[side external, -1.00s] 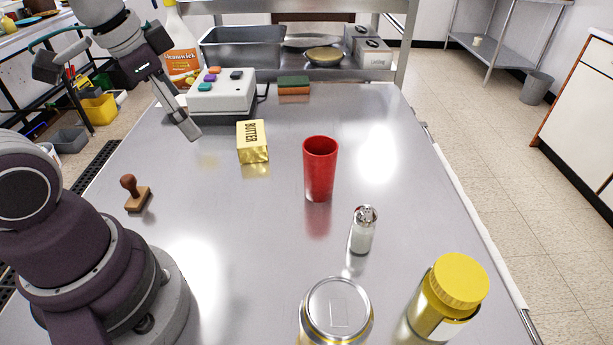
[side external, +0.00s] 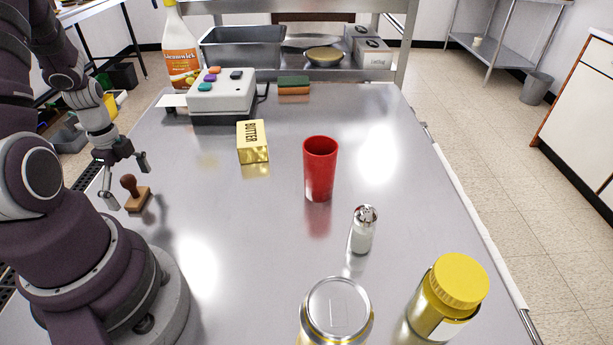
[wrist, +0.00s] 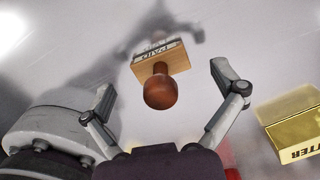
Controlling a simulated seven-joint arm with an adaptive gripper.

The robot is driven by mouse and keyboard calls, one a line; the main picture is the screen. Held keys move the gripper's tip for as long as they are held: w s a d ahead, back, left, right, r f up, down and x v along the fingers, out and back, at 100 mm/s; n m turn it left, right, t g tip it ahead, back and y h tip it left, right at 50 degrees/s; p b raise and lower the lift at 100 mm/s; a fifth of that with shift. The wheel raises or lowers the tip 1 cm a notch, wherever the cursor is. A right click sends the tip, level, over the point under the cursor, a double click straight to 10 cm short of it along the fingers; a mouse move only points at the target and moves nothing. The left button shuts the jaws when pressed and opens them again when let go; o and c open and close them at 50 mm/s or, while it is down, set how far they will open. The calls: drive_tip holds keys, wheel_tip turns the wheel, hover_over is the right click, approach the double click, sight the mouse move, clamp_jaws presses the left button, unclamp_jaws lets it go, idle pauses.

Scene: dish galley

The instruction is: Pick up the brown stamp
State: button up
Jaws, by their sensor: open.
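The brown stamp (side external: 135,194) stands upright on the steel table at the left, its round handle up and its block base on the surface. In the wrist view the stamp (wrist: 160,88) shows between the two fingers, a little beyond their tips. My gripper (side external: 127,181) is open and empty, just above and around the stamp's handle as seen from the side. In the wrist view the open fingers of my gripper (wrist: 162,80) are apart from the stamp on both sides.
A butter box (side external: 252,142) lies right of the stamp; it also shows in the wrist view (wrist: 292,128). A red cup (side external: 319,168), a shaker (side external: 363,231), a yellow-lidded jar (side external: 446,297) and a can (side external: 337,312) stand farther right. A grey button device (side external: 222,95) is behind.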

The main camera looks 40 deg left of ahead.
drive_tip(key=shift+f, duration=0.5)
drive_tip(key=shift+c, duration=0.3)
drive_tip(key=c, duration=1.2)
